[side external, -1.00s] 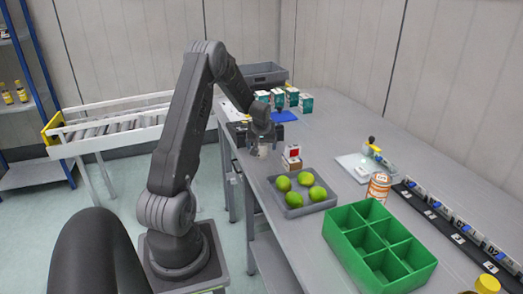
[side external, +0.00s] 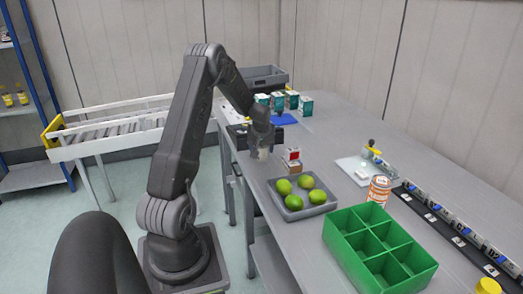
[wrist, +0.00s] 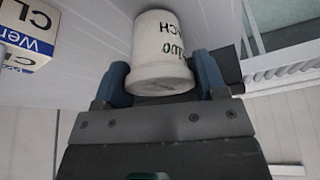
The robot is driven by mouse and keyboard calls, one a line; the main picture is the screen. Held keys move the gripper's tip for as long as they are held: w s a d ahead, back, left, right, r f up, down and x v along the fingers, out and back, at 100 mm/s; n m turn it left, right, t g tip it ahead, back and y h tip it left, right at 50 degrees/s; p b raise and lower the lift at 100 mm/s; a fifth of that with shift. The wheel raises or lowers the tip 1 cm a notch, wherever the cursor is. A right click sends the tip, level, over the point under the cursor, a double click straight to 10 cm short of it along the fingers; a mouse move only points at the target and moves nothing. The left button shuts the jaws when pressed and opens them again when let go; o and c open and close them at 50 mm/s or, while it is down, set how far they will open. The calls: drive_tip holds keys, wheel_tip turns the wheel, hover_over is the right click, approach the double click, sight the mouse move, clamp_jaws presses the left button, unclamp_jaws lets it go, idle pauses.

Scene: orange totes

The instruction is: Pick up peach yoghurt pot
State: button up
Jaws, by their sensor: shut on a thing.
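A white yoghurt pot (wrist: 160,60) with dark lettering, partly readable as "CH", fills the top middle of the wrist view. My gripper (wrist: 160,84) is shut on it, one finger on each side of the pot. In the side view my gripper (side external: 262,150) is near the table's left edge, with the pot (side external: 263,154) small and pale between the fingers. I cannot tell from the views whether the pot touches the table.
A grey tray with limes (side external: 306,212) and a green divided crate (side external: 400,279) are nearer.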

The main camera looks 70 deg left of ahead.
wheel_tip(320, 180, up, 10)
drive_tip(key=shift+f, duration=0.1)
